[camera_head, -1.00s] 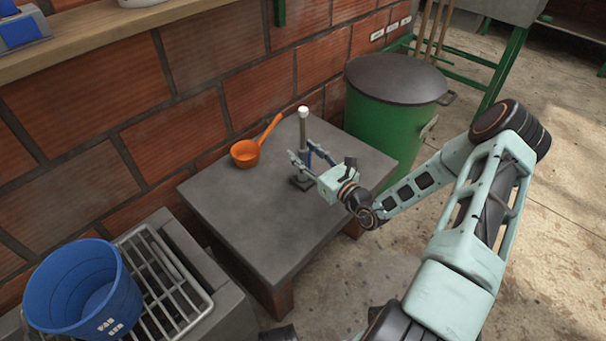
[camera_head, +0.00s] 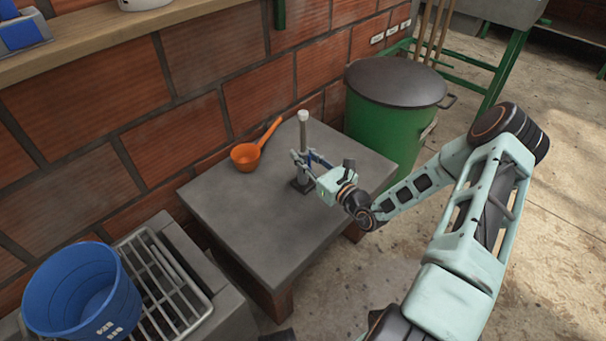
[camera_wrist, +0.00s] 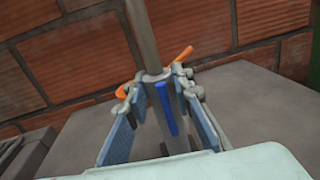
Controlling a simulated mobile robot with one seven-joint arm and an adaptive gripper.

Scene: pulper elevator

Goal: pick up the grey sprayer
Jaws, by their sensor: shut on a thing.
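The grey sprayer (camera_head: 304,133) stands upright near the back right of the grey stone table, a tall thin shape with a pale top and a dark foot. In the wrist view its grey shaft (camera_wrist: 143,38) rises between my fingers, with a blue strip on the body below. My gripper (camera_head: 305,160) reaches in from the right and is shut on the sprayer around its middle. In the wrist view the gripper (camera_wrist: 157,84) has one finger on each side of the body. The sprayer's foot appears to be on the table; any small gap cannot be told.
An orange ladle (camera_head: 246,157) lies on the stone table (camera_head: 250,215), left of the sprayer, near the brick wall (camera_head: 190,90). A green lidded bin (camera_head: 385,125) stands behind right. A blue bucket (camera_head: 85,290) sits on a metal grate at the lower left. The table's front is clear.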

